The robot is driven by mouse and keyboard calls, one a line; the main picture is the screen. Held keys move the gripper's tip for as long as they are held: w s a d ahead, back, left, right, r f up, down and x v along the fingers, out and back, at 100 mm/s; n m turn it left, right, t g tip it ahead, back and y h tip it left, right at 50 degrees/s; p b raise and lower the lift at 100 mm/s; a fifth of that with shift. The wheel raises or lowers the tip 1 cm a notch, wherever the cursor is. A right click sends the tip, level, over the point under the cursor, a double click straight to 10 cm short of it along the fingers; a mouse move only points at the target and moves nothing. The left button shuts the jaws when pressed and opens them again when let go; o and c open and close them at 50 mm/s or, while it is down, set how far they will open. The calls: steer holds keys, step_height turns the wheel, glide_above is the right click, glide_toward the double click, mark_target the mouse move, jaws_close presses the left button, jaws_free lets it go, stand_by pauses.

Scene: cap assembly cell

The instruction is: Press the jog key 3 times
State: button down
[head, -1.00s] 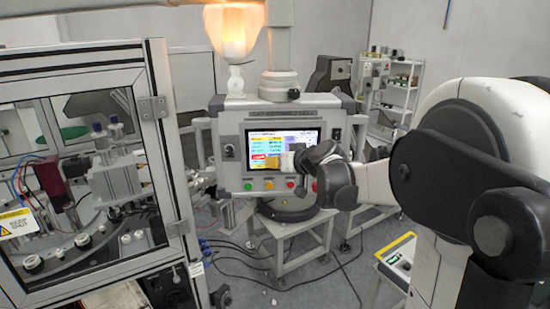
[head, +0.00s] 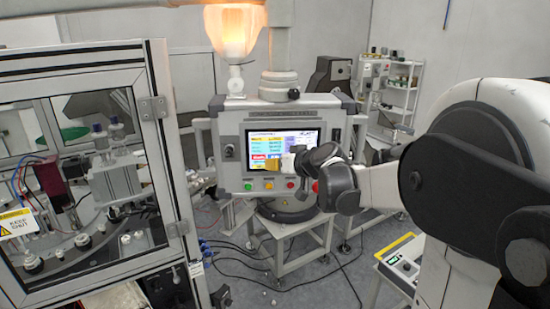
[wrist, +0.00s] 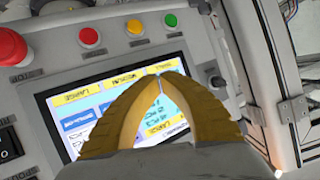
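The control panel's lit touch screen (head: 294,138) faces me in the head view. It fills the middle of the wrist view (wrist: 65,100), upside down, with yellow, white and blue fields. I cannot read which key is the jog key. My gripper (head: 268,164) is at the screen's lower part. In the wrist view its yellow fingers (wrist: 158,80) meet at the tips, empty, and cover the middle of the screen. I cannot tell whether the tips touch the glass.
Below the screen sit a red button (wrist: 89,37), a yellow button (wrist: 135,28), a green button (wrist: 170,21) and a large red knob (wrist: 9,46). A glass-walled machine cell (head: 158,108) stands left. A lit lamp (head: 232,32) hangs above the panel.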

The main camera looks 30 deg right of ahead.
steer(key=shift+s+a, duration=0.35)
steer(key=shift+s, duration=0.4)
steer(key=shift+s+a, duration=0.35)
steer(key=shift+s, duration=0.4)
steer(key=shift+s+a, duration=0.35)
steer(key=shift+s, duration=0.4)
stand_by(1.4)
steer(key=s+a+f+g+b, duration=0.2)
steer(key=s+a+f+b, duration=0.3)
steer(key=s+f+b, duration=0.3)
steer(key=s+a+f+g+b, duration=0.2)
steer(key=s+a+f+b, duration=0.4)
steer(key=f+b, duration=0.8)
steer(key=s+a+f+n+g+h+b, duration=0.1)
steer(key=s+a+f+b, duration=0.4)
steer(key=s+f+b, duration=0.6)
step_height(320, 180, down, 10)
steer(key=shift+s+a+r+g, duration=0.1)
steer(key=shift+s+a+g, duration=0.1)
steer(key=shift+s+g, duration=0.35)
steer(key=shift+w, duration=0.2)
